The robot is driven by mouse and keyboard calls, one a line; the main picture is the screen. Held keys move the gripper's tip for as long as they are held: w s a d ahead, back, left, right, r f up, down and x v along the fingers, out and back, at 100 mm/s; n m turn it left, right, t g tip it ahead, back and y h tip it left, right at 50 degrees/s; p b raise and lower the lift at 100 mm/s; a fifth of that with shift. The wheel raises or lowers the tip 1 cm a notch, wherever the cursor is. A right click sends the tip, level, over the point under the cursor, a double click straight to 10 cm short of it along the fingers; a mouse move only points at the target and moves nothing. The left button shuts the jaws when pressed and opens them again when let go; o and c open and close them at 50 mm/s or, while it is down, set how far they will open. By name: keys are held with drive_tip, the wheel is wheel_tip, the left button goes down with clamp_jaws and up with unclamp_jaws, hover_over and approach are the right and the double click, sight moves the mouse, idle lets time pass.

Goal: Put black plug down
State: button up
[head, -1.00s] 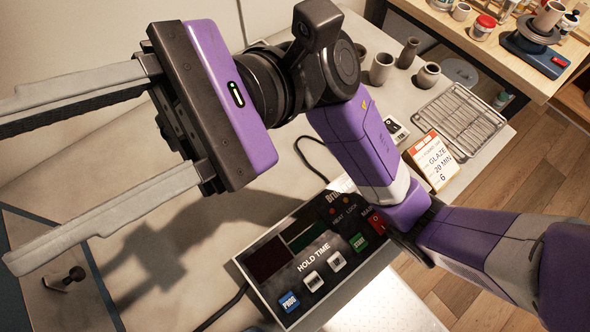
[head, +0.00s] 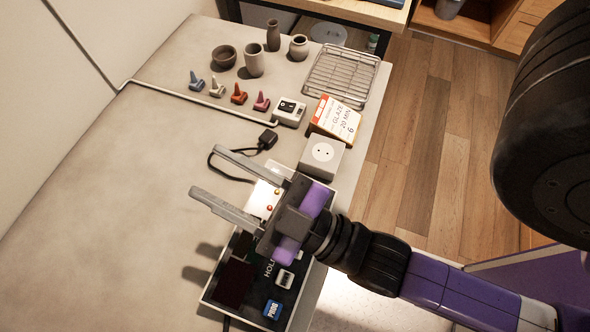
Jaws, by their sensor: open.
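The black plug (head: 267,138) lies on the grey table, with its black cable curving left and back toward the control box (head: 236,283). My gripper (head: 205,170) is open and empty. Its two long grey fingers point left over the table, in front of the plug and above part of the cable. The gripper is apart from the plug. Its body hides part of the control box.
A white socket box (head: 321,157) stands right of the plug. The table's left side is clear.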

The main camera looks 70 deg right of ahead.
drive_tip(key=s+d+f+m+g, duration=0.1)
drive_tip(key=s+f+g, duration=0.1)
drive_tip(key=s+f, duration=0.2)
drive_tip(key=s+d+f+m+g, duration=0.1)
drive_tip(key=s+d+f+g, duration=0.1)
drive_tip(key=s+f, duration=0.2)
drive_tip(key=s+d+f+m+g+y, duration=0.1)
drive_tip(key=s+f+m+g, duration=0.1)
drive_tip(key=s+f+g, duration=0.1)
drive_tip(key=shift+s+d+f, duration=0.15)
drive_tip(key=shift+s+f, duration=0.1)
drive_tip(key=shift+f, duration=0.3)
drive_tip(key=shift+s+d+f, duration=0.15)
drive_tip(key=shift+s+f, duration=0.05)
drive_tip(key=shift+f, duration=0.3)
